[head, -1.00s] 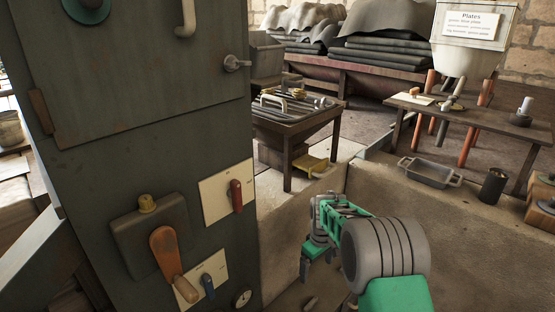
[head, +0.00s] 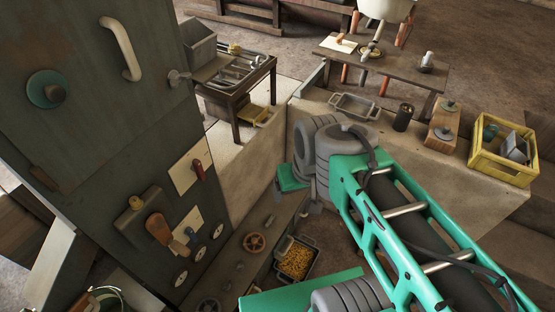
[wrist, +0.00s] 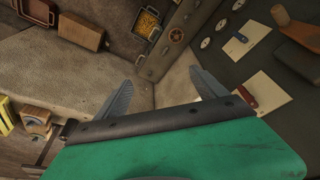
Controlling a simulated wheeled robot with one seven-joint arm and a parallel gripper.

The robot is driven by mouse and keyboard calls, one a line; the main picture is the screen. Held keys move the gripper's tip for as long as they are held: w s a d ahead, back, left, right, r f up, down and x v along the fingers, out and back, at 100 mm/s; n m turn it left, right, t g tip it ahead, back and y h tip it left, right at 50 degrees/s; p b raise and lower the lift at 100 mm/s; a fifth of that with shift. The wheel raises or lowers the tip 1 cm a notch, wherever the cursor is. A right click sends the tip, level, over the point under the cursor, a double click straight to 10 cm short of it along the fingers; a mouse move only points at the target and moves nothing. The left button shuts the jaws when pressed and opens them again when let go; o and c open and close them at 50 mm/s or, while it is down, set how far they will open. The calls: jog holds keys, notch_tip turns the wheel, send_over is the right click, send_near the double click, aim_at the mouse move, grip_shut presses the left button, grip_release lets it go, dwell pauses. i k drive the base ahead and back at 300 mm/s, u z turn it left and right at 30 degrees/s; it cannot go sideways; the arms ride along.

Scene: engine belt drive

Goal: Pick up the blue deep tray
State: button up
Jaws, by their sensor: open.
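No tray in view is clearly blue. A grey deep tray (head: 354,115) with end handles sits empty on the stone ledge in the head view. A dark grey-blue tray (head: 311,272) filled with yellow bits lies lower, beside the dark machine; it seems to show in the wrist view (wrist: 138,24) at the top. My gripper (wrist: 163,92) is open and empty in the wrist view. In the head view my gripper (head: 296,201) hangs left of and lower than the ledge tray, apart from both trays; my arm partly hides it.
The dark machine cabinet (head: 110,130) with levers stands close on the left. A dark cup (head: 403,117), a wooden block (head: 443,130) and a yellow crate (head: 478,156) stand along the ledge. A reddish-brown tray (wrist: 37,12) shows in the wrist view.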

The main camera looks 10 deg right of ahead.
aim_at(296, 266)
jog(key=k, duration=1)
jog(key=z, duration=0.85)
jog(key=i, duration=0.65)
jog(key=u, duration=0.85)
